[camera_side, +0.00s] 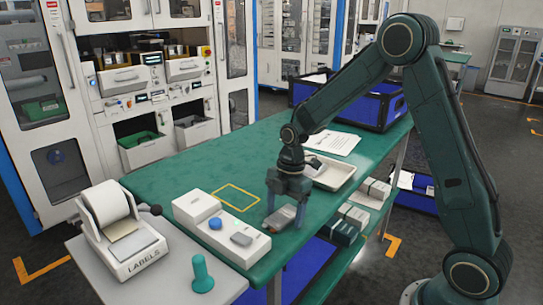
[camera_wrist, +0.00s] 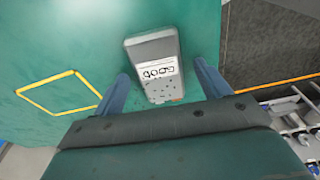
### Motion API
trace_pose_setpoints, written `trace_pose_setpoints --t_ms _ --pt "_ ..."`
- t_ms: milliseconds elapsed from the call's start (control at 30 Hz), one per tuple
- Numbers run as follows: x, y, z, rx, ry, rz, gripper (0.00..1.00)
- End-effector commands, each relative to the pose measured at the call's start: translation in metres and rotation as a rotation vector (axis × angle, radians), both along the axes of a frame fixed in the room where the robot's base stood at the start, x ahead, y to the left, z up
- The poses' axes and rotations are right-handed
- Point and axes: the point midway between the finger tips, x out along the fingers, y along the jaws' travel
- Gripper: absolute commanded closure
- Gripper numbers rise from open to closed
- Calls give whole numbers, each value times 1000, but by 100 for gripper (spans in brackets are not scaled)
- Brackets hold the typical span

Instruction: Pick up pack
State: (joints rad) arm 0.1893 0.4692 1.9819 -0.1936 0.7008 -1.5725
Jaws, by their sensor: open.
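The pack (camera_side: 280,218) is a small grey block lying on the green table near its front edge. In the wrist view the pack (camera_wrist: 150,48) shows a white label with dark symbols, and its near end appears between my two fingers. My gripper (camera_side: 287,207) is over the table at the pack, pointing down. The fingers (camera_wrist: 163,72) are apart, one on each side of the pack, with visible gaps. Whether the fingertips are level with the pack is hard to tell.
A yellow outlined rectangle (camera_side: 236,197) is marked on the green table (camera_side: 180,172). A white device with a blue button (camera_side: 222,229) stands left of the pack. A pale tray (camera_side: 331,172) and papers (camera_side: 334,142) lie behind my gripper. White boxes (camera_side: 352,218) sit on a lower shelf.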

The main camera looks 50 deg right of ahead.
Motion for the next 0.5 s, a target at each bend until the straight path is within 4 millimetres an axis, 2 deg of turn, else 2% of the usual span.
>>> trace_pose_setpoints --t_ms 167,433,500 --pt "0 0 0 0 0 0 25" --pt "0 0 0 0 0 0 75" --pt "0 0 0 0 -1 0 75"
